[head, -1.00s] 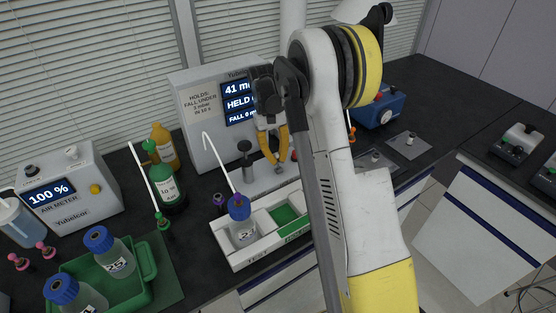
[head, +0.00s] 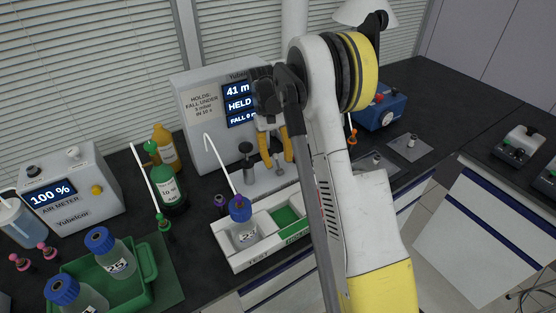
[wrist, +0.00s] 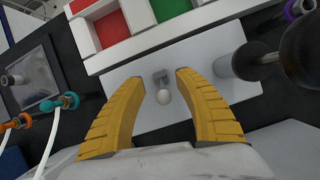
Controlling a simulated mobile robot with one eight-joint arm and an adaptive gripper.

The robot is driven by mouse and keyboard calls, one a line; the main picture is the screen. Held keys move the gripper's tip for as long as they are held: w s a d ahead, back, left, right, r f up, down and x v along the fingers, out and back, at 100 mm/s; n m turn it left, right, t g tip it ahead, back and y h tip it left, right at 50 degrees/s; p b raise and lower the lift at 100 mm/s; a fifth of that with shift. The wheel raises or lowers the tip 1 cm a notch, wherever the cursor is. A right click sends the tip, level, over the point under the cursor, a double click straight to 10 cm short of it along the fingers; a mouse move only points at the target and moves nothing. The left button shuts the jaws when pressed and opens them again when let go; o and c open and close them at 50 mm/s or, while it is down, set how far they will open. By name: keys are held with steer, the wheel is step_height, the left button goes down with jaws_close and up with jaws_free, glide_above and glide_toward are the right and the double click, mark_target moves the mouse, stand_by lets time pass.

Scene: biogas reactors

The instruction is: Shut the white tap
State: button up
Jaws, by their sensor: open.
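The white tap shows in the wrist view as a small white ball knob (wrist: 163,97) beside a grey block (wrist: 160,77), on a pale plate. In the head view I cannot make the tap out. My gripper (wrist: 158,77) is open, with its yellow fingers on either side of the tap and a gap to each. Nothing is held. In the head view my gripper (head: 277,163) points down in front of the tester (head: 205,140), whose screen reads "41 m", "HELD" and "FALL 0", partly hidden by my arm.
A black-knobbed post (head: 246,150) stands close left of my gripper; its dark knob (wrist: 300,55) shows in the wrist view. A white tray (head: 238,264) with a blue-capped, tubed bottle (head: 243,230) lies in front. Green and amber bottles stand left, a blue device (head: 380,110) right.

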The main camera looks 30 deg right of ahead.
steer(key=v, duration=1.2)
steer(key=s+a+r+n+t, duration=0.1)
steer(key=s+a+r+t, duration=0.2)
steer(key=s+a+r, duration=0.3)
steer(key=s+a+r+t, duration=0.3)
steer(key=s+a, duration=0.1)
steer(key=s, duration=0.3)
steer(key=s+a+f+t, duration=0.2)
steer(key=s+t, duration=0.1)
steer(key=s, duration=0.3)
steer(key=s+a+f+n+t, duration=0.1)
steer(key=s+a+f+t, duration=0.1)
steer(key=s, duration=0.5)
steer(key=shift+a+f+t, duration=0.4)
steer(key=shift+a+f, duration=0.35)
steer(key=shift+a, duration=0.05)
